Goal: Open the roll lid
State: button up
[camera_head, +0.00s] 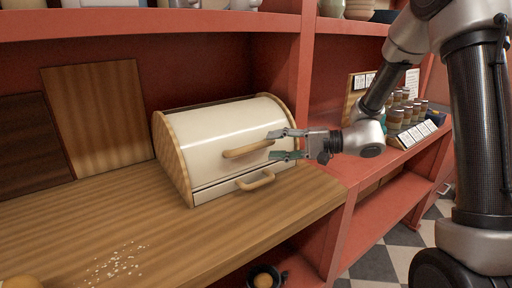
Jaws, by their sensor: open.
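A cream bread box with wooden sides stands on the wooden counter in the head camera view. Its curved roll lid (222,128) is down, with a wooden handle (248,149) across its lower front. A drawer (225,187) below the lid has its own wooden handle (256,180) and looks shut. My gripper (274,145) comes in from the right, at the right end of the lid handle. Its two fingers are apart, one above and one below the handle's level. Whether they touch the handle cannot be told.
Two wooden boards (97,112) lean on the back wall at left. Pale crumbs (118,265) lie on the counter (150,230) in front. A red shelf post (300,75) stands right of the box. Jars (400,112) fill a rack further right.

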aim_at(261, 146)
jog(key=x, duration=0.6)
jog(key=shift+s, duration=0.1)
jog(key=shift+a, duration=0.1)
grip_shut()
